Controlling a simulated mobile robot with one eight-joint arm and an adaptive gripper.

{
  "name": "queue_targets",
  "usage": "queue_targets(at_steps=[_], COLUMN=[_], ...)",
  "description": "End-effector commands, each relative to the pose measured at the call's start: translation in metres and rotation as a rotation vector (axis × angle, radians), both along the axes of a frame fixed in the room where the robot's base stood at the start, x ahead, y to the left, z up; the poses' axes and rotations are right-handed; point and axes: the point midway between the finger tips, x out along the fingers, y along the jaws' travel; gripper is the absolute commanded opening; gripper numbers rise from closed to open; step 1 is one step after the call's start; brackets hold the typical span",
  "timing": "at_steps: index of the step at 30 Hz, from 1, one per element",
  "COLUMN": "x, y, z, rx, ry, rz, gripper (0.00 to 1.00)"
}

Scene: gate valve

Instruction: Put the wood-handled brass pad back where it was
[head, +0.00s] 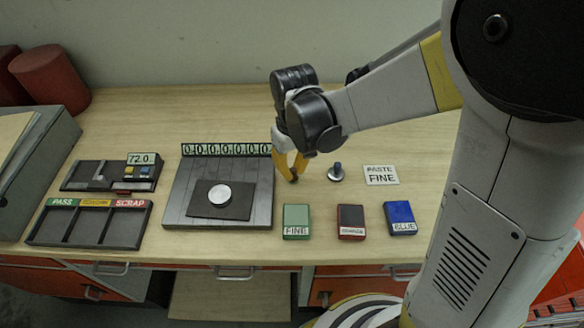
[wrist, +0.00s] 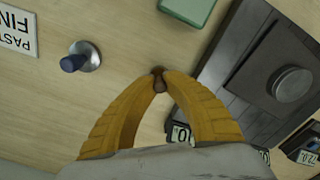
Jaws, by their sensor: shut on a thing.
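My gripper (head: 290,170) is shut in the head view, its yellow fingers pointing down between the grey plate and the blue-handled pad. In the wrist view its fingertips (wrist: 159,76) meet on a small brown wooden handle (wrist: 160,87), the wood-handled pad. The brass part of that pad cannot be made out, nor whether it touches the bench. A blue-handled pad with a round metal base (head: 336,173) stands on the bench right of my gripper; it also shows in the wrist view (wrist: 85,57). A "PASTE FINE" card (head: 381,175) lies right of it.
A grey slatted plate (head: 180,213) bears a dark sheet with a silver disc (head: 219,195). Green (head: 296,221), red-and-black (head: 351,221) and blue (head: 400,218) boxes line the front. A sorting tray (head: 90,225) is at left. Bench behind my gripper is mostly clear.

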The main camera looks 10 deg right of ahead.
Motion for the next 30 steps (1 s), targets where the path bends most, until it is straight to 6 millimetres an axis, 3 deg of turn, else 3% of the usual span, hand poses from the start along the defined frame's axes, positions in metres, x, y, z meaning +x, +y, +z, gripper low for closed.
queue_targets(at_steps=[5, 6, 8, 19, 23, 30], x=[0.0, 0.0, 0.0, 0.0, 0.0, -0.001], y=[0.0, 0.0, 0.0, 0.0, 0.0, -0.001], z=[-0.004, -0.004, -0.003, 0.002, 0.022, 0.079], rx=[0.0, 0.0, 0.0, 0.0, 0.0, 0.0], ry=[0.0, 0.0, 0.0, 0.0, 0.0, 0.0], rz=[0.0, 0.0, 0.0, 0.0, 0.0, 0.0], gripper=[0.0, 0.17, 0.32, 0.32, 0.32, 0.32])
